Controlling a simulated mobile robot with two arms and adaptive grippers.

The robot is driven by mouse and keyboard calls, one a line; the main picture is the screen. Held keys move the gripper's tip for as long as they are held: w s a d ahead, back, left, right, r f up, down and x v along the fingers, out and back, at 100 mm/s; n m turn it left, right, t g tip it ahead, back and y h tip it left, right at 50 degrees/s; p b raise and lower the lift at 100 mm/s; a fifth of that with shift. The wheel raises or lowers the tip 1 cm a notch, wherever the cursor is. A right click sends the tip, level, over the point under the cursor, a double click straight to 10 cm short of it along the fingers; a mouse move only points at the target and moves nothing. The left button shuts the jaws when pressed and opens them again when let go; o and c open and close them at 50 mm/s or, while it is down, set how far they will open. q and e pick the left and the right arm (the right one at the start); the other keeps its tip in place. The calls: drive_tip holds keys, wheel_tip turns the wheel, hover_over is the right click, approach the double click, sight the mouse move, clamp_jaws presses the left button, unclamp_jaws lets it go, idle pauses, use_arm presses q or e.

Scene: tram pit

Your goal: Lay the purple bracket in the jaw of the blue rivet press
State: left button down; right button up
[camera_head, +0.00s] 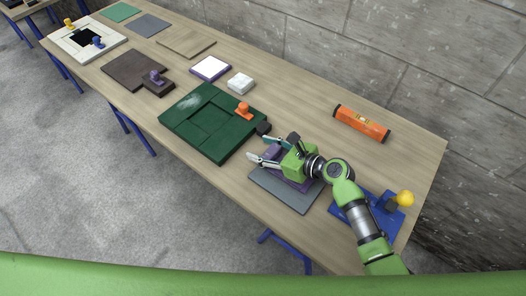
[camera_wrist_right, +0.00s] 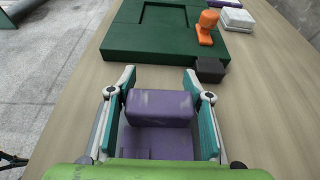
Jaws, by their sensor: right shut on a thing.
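The purple bracket (camera_head: 272,152) is between the fingers of my right gripper (camera_head: 271,149), over a grey mat (camera_head: 284,197) near the table's front edge. In the right wrist view the bracket (camera_wrist_right: 159,108) has a raised block and a flat plate. My right gripper (camera_wrist_right: 158,84) is shut on it, with a finger on each side. Whether the bracket touches the mat is hidden. The blue rivet press (camera_head: 352,212) stands at the table's right end, with a dark block and a yellow ball on it. My right arm partly covers it. My left gripper is not in view.
A dark green fixture (camera_head: 190,136) with an orange knob (camera_head: 243,110) and a dark block (camera_head: 263,128) lies just left of my gripper. An orange level (camera_head: 362,123) lies behind, near the wall. A white block (camera_head: 240,83) and brown fixture (camera_head: 130,70) are farther left.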

drive_tip(key=shift+f+p, duration=0.3)
drive_tip(key=shift+p, duration=0.15)
drive_tip(key=shift+f, duration=0.25)
drive_tip(key=shift+f, duration=0.1)
drive_tip(key=o, duration=1.2)
